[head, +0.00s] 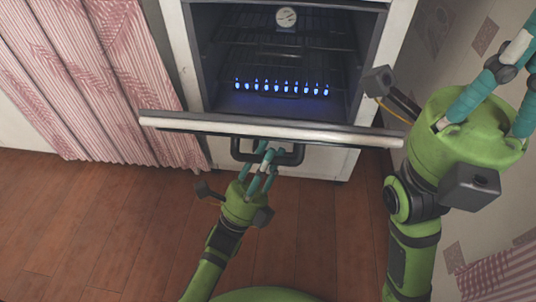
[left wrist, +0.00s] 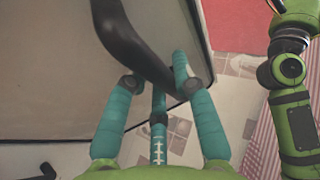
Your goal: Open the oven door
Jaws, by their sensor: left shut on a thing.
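The oven (head: 173,45) stands ahead in the head view with its inside showing. Its door (head: 270,130) is tipped down and outward, partly open, with the top edge toward me. The dark door handle (head: 285,158) hangs on the door's front. My left gripper (head: 262,160) is shut on the handle. In the left wrist view its teal fingers (left wrist: 155,90) are around the dark curved handle (left wrist: 138,45). My right gripper (head: 497,85) is raised at the right, clear of the door; its fingertips are cut off by the frame edge.
Inside the oven are racks, a round dial thermometer (head: 286,18) and a row of blue flames (head: 280,88). A red-and-white curtain (head: 100,80) hangs left of the oven. A patterned wall (head: 445,40) is at the right. The wooden floor (head: 90,225) is clear in front.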

